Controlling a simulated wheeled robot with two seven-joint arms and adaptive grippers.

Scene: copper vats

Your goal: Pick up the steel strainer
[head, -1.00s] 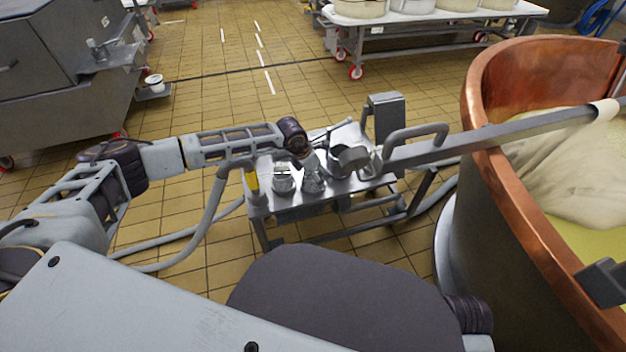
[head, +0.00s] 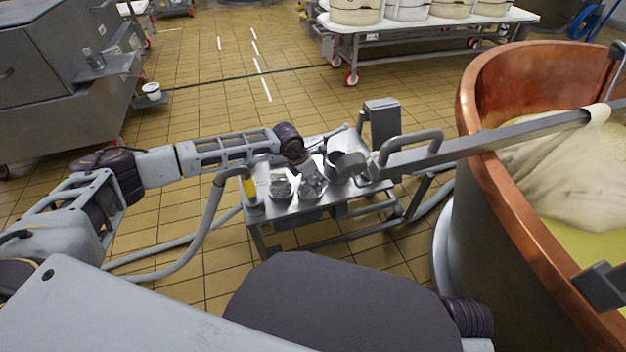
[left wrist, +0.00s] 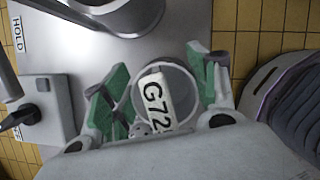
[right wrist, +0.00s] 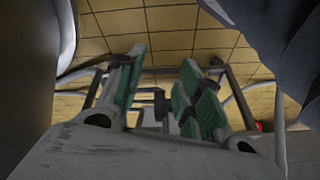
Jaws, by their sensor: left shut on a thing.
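The steel strainer (left wrist: 183,88) shows in the left wrist view as a round steel rim with a white tag marked G72 inside its outline. My left gripper (left wrist: 160,85) has its green-padded fingers on both sides of it and is shut on it. In the head view my left gripper (head: 311,182) points down over the small steel table (head: 290,212), and the held strainer is hard to make out. I cannot tell whether it is clear of the tabletop. My right gripper (right wrist: 160,95) is open and empty in the right wrist view, above the floor.
A small steel vessel (head: 281,188) and a larger steel pot (head: 345,164) stand close to my left gripper. A copper vat (head: 500,190) blocks the right side. Open tiled floor lies left and behind.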

